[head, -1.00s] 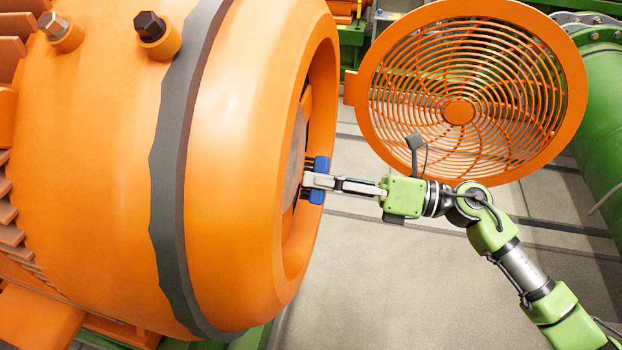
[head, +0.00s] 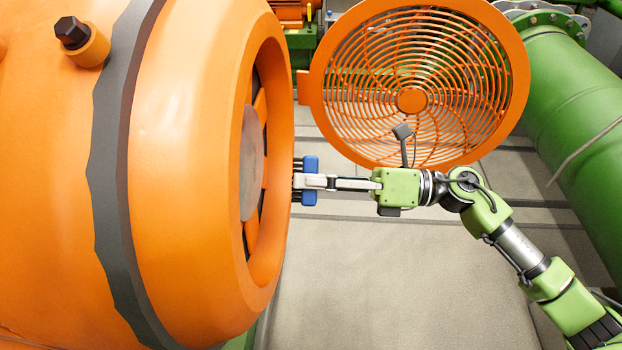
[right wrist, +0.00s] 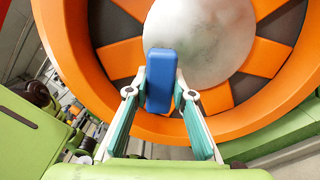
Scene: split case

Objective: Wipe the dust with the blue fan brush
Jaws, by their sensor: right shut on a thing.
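The blue brush (head: 310,198) is a small blue block with dark bristles pointing left, towards the orange motor housing. My right gripper (head: 316,181) is shut on it, just right of the housing's round opening in the head view. In the right wrist view the brush's blue back (right wrist: 159,78) stands upright between the two fingers of the gripper (right wrist: 163,98). Behind it is a round grey hub (right wrist: 205,35) with a pale, mottled, dusty-looking face. The hub (head: 251,165) shows edge-on in the head view. The brush looks apart from the hub. My left gripper is out of view.
The orange housing rim (head: 281,220) surrounds the hub, with orange spokes (right wrist: 265,62) and dark gaps inside. An open round orange grille (head: 318,85) stands behind my right arm. A green pipe (head: 575,110) is at the right. The floor (head: 390,280) in front is clear.

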